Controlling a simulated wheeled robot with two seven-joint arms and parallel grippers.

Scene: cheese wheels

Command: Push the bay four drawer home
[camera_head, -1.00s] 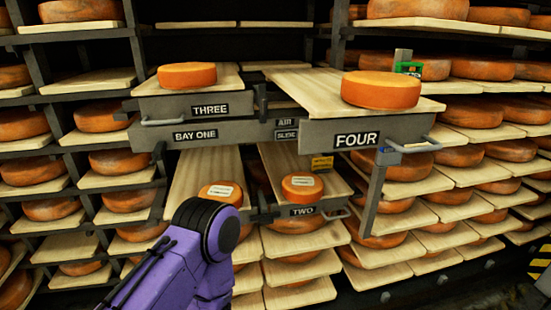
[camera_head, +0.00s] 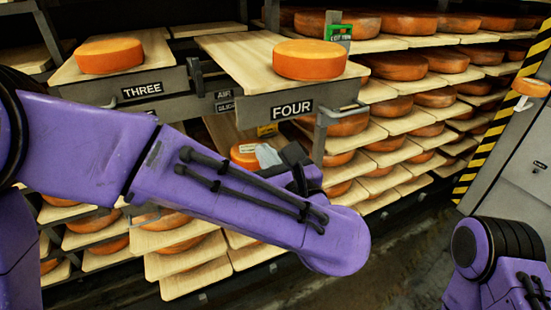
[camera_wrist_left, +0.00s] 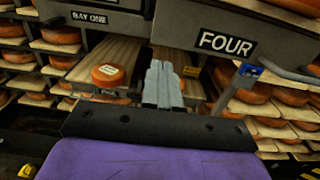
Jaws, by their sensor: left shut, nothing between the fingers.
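The bay four drawer has a grey front (camera_head: 255,117) labelled FOUR, a metal handle (camera_head: 345,112) and a pale wooden board. It sticks out from the rack, with an orange cheese wheel (camera_head: 308,60) on it. My left gripper (camera_head: 268,156) is shut and empty, below the drawer front and partly hidden by my own wrist. I cannot tell the depth gap. My right gripper is out of frame.
Drawer THREE (camera_head: 120,92) stands out at left with a cheese wheel (camera_head: 109,55). A lower board holds another wheel (camera_head: 244,152), partly hidden by my left arm. Shelves of cheese fill the back. A grey cabinet (camera_head: 515,160) with striped edging stands right. Floor shows between.

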